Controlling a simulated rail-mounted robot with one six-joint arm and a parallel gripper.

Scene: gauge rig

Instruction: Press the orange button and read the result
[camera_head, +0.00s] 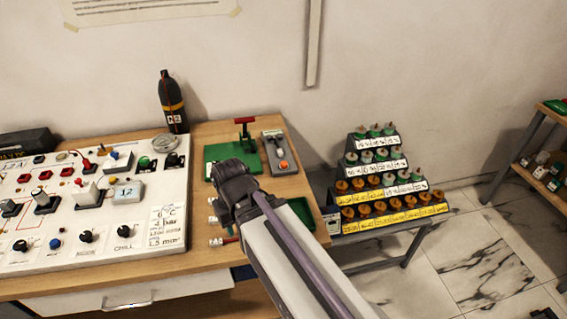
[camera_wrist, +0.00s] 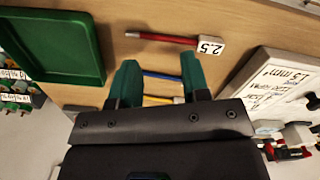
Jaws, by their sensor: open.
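The orange button (camera_head: 283,165) sits on a small grey device (camera_head: 277,150) at the back right of the wooden table, in the head view. The wrist view does not show it. My gripper (camera_wrist: 160,80) is open and empty in the wrist view, its two green fingers apart over the table. In the head view my wrist is in front of and left of the orange button, and my fingertips are hidden. I cannot make out any result reading on the grey device.
A green-based stand with a red handle (camera_head: 244,121) is left of the device. Below my fingers lie a red tool tagged 2.5 (camera_wrist: 165,38) and blue and yellow ones. A green tray (camera_wrist: 55,45) and a white control panel (camera_head: 100,200) flank them. A stepped rack (camera_head: 385,212) stands right.

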